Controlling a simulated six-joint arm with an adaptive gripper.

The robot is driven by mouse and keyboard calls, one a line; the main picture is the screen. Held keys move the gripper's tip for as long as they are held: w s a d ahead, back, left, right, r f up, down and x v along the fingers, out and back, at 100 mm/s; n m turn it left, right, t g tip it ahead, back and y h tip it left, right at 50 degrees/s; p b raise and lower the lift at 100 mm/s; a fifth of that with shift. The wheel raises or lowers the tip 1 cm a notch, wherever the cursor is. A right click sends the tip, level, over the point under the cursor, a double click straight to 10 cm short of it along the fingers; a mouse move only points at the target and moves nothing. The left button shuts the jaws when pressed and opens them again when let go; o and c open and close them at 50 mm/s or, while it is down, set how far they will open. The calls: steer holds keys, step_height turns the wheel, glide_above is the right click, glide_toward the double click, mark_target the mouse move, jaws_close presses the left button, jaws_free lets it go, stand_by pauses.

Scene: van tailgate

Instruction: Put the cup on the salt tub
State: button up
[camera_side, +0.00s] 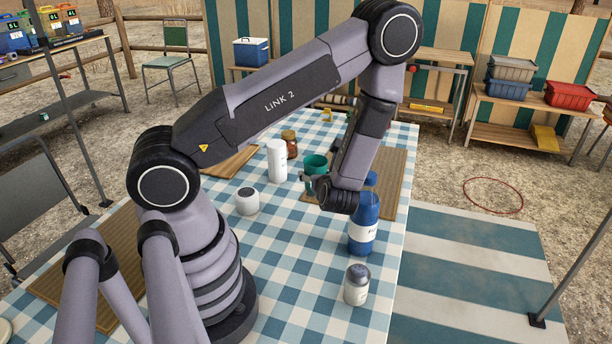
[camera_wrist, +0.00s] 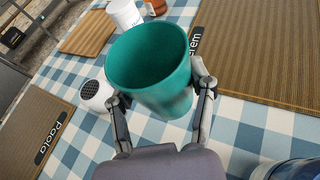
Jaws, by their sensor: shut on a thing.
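The teal cup (camera_side: 316,163) is in my gripper (camera_side: 312,184). In the wrist view the cup (camera_wrist: 150,62) sits between both fingers (camera_wrist: 160,95), its open rim towards the camera and its inside empty. How far it is above the table is hard to tell. No readable label marks the salt tub. Candidates are a tall white tub (camera_side: 277,160), also in the wrist view (camera_wrist: 124,14), and a blue container (camera_side: 362,232) with a white label, partly hidden behind my wrist. The white tub stands left of the cup in the side view.
A white pot with a dotted top (camera_side: 247,203), an amber jar (camera_side: 290,144) and a grey-lidded shaker (camera_side: 356,286) stand on the checked cloth (camera_side: 305,262). Clear cloth lies left of the shaker.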

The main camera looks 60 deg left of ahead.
steer(key=s+a+r+n+g, duration=0.65)
steer(key=s+a+r, duration=0.35)
steer(key=a+r, duration=0.3)
glide_above(276, 144)
steer(key=shift+m, duration=0.25)
steer(key=f, duration=0.7)
steer(key=shift+s+d+f, duration=0.15)
steer(key=shift+s+d, duration=0.1)
steer(key=shift+d, duration=0.05)
steer(key=shift+w+a+f, duration=0.1)
steer(key=shift+a+f, duration=0.05)
steer(key=shift+w+a+f, duration=0.1)
steer(key=shift+a+f, duration=0.05)
steer(key=shift+f, duration=0.85)
steer(key=shift+w+a+f, duration=0.1)
steer(key=shift+f, duration=0.85)
steer(key=shift+f, duration=0.1)
steer(key=o, duration=0.9)
steer(key=shift+o, duration=0.2)
